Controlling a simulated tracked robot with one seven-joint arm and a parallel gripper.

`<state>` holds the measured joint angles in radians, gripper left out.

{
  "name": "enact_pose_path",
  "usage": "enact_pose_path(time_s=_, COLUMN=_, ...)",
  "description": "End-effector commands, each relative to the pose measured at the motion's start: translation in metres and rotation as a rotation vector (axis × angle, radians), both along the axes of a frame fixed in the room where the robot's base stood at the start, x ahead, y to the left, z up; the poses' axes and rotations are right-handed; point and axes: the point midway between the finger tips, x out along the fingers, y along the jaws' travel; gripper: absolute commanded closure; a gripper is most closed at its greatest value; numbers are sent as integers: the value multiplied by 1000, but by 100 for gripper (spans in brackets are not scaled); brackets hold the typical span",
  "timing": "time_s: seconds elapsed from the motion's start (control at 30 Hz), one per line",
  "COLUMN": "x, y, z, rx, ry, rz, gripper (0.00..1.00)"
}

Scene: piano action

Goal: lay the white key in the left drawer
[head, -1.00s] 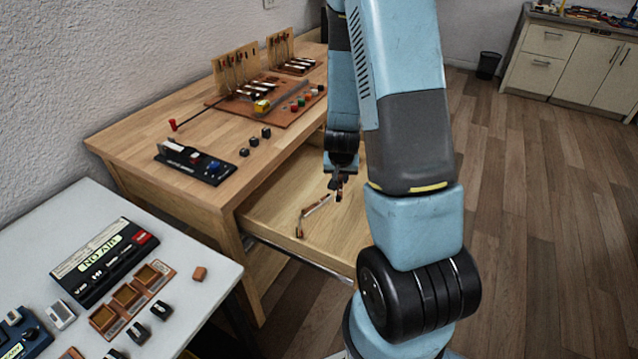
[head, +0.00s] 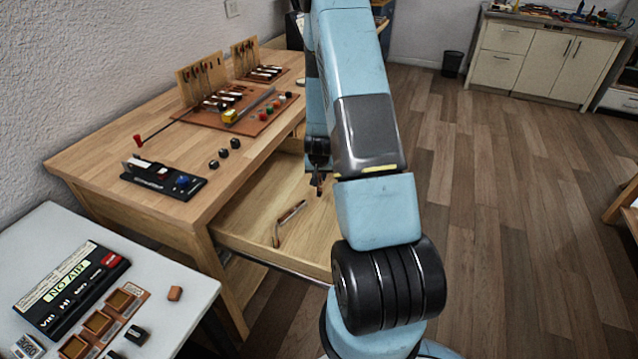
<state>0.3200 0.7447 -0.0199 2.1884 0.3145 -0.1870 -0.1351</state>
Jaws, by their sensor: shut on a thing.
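My gripper (head: 318,182) hangs over the open desk drawer (head: 245,222), towards its far right. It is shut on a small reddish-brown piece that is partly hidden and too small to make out. A thin, bent brown piece with a pale middle (head: 291,213) lies on the drawer floor, to the left of and below my gripper in the picture. I cannot tell whether it is the white key. A small white part (head: 139,162) shows on a black fixture (head: 165,179) on the desk. My arm hides the right side of the drawer.
The wooden desk (head: 110,155) carries racks, a brown board and several small dark knobs. A pale table (head: 190,290) at front left holds a "NO AIR" box (head: 72,288) and small trays. The floor (head: 500,220) to the right is open.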

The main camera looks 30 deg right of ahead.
Motion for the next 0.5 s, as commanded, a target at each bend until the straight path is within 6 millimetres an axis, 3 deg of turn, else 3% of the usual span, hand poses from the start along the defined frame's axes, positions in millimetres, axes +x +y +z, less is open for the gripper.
enact_pose_path(time_s=0.27, x=8, y=-6, z=-12, rx=1, ry=0, rz=0, gripper=100)
enact_pose_path(time_s=0.5, x=9, y=-8, z=-40, rx=1, ry=1, rz=-1, gripper=100)
